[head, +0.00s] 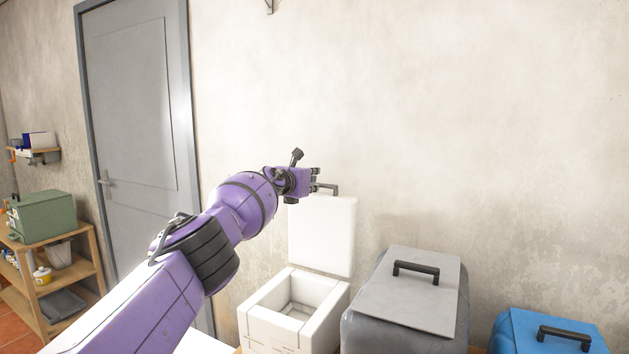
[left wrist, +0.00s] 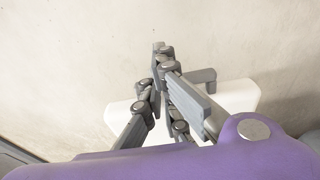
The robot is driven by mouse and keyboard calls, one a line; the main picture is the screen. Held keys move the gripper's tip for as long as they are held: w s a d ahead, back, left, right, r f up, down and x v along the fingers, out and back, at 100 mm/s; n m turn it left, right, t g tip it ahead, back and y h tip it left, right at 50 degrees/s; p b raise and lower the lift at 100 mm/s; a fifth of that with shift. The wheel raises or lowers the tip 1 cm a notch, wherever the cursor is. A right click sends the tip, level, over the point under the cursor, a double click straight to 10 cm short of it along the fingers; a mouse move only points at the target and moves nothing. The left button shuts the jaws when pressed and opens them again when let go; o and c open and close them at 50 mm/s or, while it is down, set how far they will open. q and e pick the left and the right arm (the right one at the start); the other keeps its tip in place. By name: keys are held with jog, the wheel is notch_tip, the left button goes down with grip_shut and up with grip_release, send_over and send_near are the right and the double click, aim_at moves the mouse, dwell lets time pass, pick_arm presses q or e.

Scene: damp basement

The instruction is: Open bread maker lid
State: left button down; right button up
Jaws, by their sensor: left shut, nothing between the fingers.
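The white bread maker (head: 262,328) stands at the bottom centre of the head view. Its lid (head: 325,235) is raised about upright, and the hollow inside shows from above. A dark handle (head: 329,188) sits at the lid's top edge. My left gripper (head: 314,183) is beside that handle, shut and empty; I cannot tell whether it touches it. In the left wrist view the shut fingers (left wrist: 160,52) are in front of the white lid (left wrist: 240,94), with the handle (left wrist: 203,76) just to their right. My right gripper is not in view.
A grey box (head: 400,325) with a handled lid and a blue box (head: 525,338) with a handle stand to the right, both closed. The wall (head: 440,120) is close behind. At left are a grey door (head: 135,110) and a wooden shelf (head: 80,275) with a green box (head: 45,215).

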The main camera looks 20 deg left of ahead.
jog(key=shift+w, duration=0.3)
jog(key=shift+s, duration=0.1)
